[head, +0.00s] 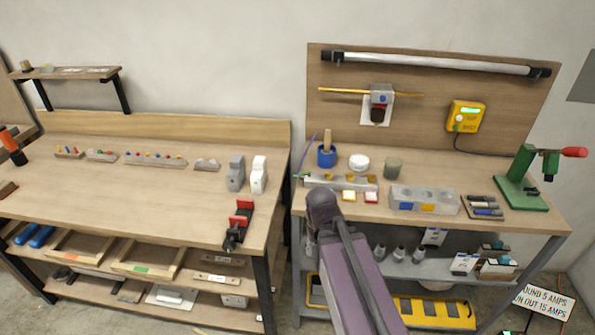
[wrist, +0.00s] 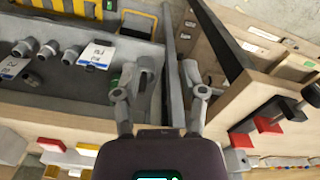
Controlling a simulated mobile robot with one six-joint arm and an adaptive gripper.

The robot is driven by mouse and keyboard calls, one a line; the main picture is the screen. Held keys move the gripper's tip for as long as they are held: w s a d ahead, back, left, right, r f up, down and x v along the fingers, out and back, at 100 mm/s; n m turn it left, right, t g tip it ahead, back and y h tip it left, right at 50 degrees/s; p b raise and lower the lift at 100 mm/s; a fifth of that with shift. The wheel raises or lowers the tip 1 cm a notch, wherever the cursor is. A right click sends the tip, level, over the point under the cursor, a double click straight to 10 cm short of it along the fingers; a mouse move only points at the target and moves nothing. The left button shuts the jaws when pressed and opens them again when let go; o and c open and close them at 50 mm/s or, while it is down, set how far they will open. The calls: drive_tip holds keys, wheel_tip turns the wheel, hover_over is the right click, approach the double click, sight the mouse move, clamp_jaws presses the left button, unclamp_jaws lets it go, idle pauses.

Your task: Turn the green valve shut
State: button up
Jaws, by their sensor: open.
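I cannot pick out a green valve for certain in either view. Small teal-green parts (head: 498,246) show beside white cards on the right bench's lower shelf in the head view, too small to identify. A green press-like tool (head: 522,180) with a red-ended handle stands at the right of the benchtop. My gripper (wrist: 160,90) is open and empty in the wrist view, its two fingers apart above the gap between the benches. In the head view my arm hides the gripper and part of the right bench.
The left bench (head: 120,195) carries a red and black vise (head: 238,225) at its front right corner. Grey nozzles (head: 398,254) and a yellow-black rack (head: 440,312) sit under the right bench. A backboard (head: 440,120) holds a yellow box (head: 466,116). A sign (head: 545,302) stands at lower right.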

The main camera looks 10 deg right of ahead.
drive_tip(key=w+r+m+p, duration=0.8)
drive_tip(key=w+r+p, duration=0.2)
drive_tip(key=w, duration=0.4)
wheel_tip(320, 180, up, 10)
drive_tip(key=m+p, duration=0.8)
drive_tip(key=p, duration=0.2)
hover_over(298, 174)
drive_tip(key=shift+f+b, duration=0.25)
drive_tip(key=shift+b, duration=0.05)
drive_tip(key=shift+s+f, duration=0.1)
wheel_tip(298, 174, down, 14)
drive_tip(key=b, duration=1.3)
drive_tip(key=shift+r+b, duration=0.25)
drive_tip(key=shift+b, duration=0.1)
clamp_jaws()
